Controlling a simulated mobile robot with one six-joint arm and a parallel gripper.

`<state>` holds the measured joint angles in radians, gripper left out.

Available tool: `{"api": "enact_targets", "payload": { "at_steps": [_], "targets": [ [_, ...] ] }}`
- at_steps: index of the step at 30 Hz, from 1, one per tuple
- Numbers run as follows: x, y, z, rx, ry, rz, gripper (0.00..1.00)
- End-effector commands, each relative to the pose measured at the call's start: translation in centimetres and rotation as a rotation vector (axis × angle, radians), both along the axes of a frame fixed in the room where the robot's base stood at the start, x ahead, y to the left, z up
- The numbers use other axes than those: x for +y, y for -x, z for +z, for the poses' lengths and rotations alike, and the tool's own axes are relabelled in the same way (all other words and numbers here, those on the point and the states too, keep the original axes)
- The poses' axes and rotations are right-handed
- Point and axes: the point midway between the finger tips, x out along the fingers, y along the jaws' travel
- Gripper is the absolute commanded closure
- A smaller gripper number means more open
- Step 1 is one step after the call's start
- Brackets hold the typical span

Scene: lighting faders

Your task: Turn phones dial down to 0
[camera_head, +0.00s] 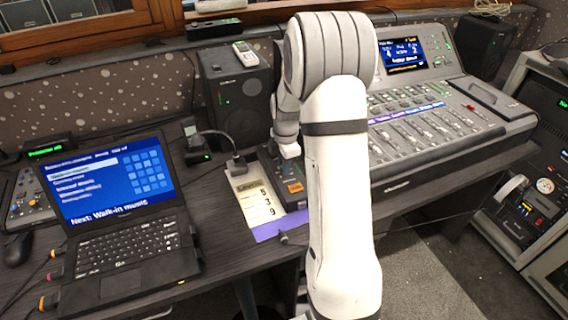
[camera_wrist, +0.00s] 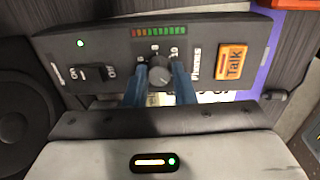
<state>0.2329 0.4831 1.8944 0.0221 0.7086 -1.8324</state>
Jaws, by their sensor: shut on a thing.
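The phones dial (camera_wrist: 160,75) is a small grey round knob on a dark control box (camera_wrist: 210,75), beside the printed word Phones. Marks are printed around its upper side, with 10 at the upper right. Its pointer is too small to read surely. My gripper (camera_wrist: 161,84) has its two blue fingers on either side of the dial, shut on it. In the head view the control box (camera_head: 268,180) stands on the desk left of the mixer, and my arm hides the dial and the fingertips.
The box also carries an orange Talk button (camera_wrist: 232,64), an on/off switch (camera_wrist: 92,73) and a level meter (camera_wrist: 159,31). A laptop (camera_head: 125,250) is to the left, a speaker (camera_head: 240,105) behind, and a fader mixer (camera_head: 440,125) to the right. A paper card (camera_head: 256,200) lies beside the box.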

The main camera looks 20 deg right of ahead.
Motion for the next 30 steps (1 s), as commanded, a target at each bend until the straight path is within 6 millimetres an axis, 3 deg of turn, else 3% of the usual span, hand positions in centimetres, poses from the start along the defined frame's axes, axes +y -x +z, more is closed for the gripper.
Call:
{"api": "enact_targets", "payload": {
  "at_steps": [5,6,13,23,30],
  "targets": [
    [0.0,-0.2,0.2,-0.006,0.002,0.001,1.0],
    [0.0,-0.2,0.2,-0.006,0.002,0.001,0.75],
    [0.0,-0.1,0.1,-0.003,0.001,0.0,0.56],
    [0.0,-0.1,0.6,-0.003,0.001,0.0,0.55],
    [0.0,0.1,4.4,-0.005,0.002,0.0,0.55]
  ]
}}
